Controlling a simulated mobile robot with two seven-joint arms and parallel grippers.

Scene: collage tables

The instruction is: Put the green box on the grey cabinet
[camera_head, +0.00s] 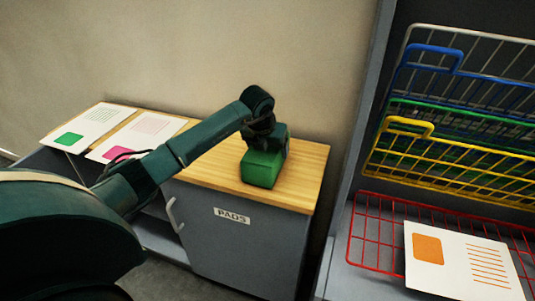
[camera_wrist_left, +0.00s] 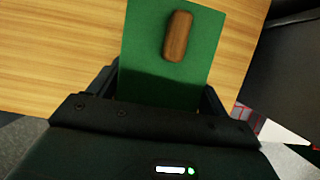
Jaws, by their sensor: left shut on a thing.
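The green box (camera_head: 262,168) is at the wooden top of the grey cabinet (camera_head: 245,255), which has a "PADS" label on its front. In the left wrist view the green box (camera_wrist_left: 145,50) shows a brown wooden handle (camera_wrist_left: 178,36) on its face. My left gripper (camera_head: 265,140) reaches in from the left and is shut on the green box, with a finger on each side in the wrist view (camera_wrist_left: 160,95). The box looks upright; whether its bottom touches the top cannot be told. My right gripper is not in view.
Two printed sheets lie left on the cabinet top, one with a green patch (camera_head: 69,139) and one with a pink patch (camera_head: 118,152). At the right stand blue, green, yellow (camera_head: 400,125) and red (camera_head: 367,230) wire baskets. A white sheet with an orange patch (camera_head: 428,250) lies at the red one.

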